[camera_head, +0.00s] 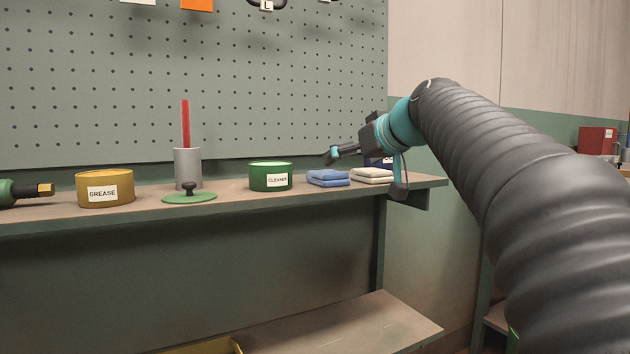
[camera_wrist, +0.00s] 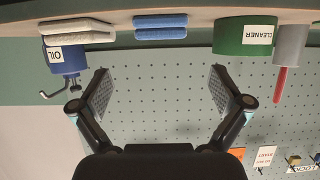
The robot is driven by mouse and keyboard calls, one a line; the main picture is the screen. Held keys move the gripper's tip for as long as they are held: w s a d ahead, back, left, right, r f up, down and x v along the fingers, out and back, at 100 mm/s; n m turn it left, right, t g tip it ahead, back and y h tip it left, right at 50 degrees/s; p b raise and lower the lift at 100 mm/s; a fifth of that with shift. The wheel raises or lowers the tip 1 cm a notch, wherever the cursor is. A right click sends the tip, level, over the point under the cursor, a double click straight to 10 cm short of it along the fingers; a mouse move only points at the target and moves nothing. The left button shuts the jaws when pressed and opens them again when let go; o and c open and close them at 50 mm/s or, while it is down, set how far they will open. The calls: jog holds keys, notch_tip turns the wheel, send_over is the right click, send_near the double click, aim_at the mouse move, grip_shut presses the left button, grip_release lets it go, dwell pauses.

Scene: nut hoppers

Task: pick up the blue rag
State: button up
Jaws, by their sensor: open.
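The blue rag (camera_head: 328,178) lies folded on the shelf, between the green CLEANER tin and a folded white rag (camera_head: 372,175). In the wrist view, which is upside down, the blue rag (camera_wrist: 160,27) sits at the top, roughly centred between the fingers. My gripper (camera_head: 364,172) is at the shelf's right end, with its fingers spread apart. In the wrist view my gripper (camera_wrist: 160,82) is open and empty, and the blue rag lies beyond its fingertips. No contact with the rag shows.
The green CLEANER tin (camera_head: 270,177) stands left of the blue rag. A blue OIL can (camera_wrist: 66,60) stands behind the white rag, partly hidden in the head view. A pegboard (camera_head: 200,80) backs the shelf (camera_head: 235,196). A grey cup (camera_head: 188,169) and yellow GREASE tin (camera_head: 105,188) are farther left.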

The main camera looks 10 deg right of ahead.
aim_at(330, 172)
jog(key=x, duration=1)
jog(key=shift+f, duration=0.3)
jog(key=c, duration=1.2)
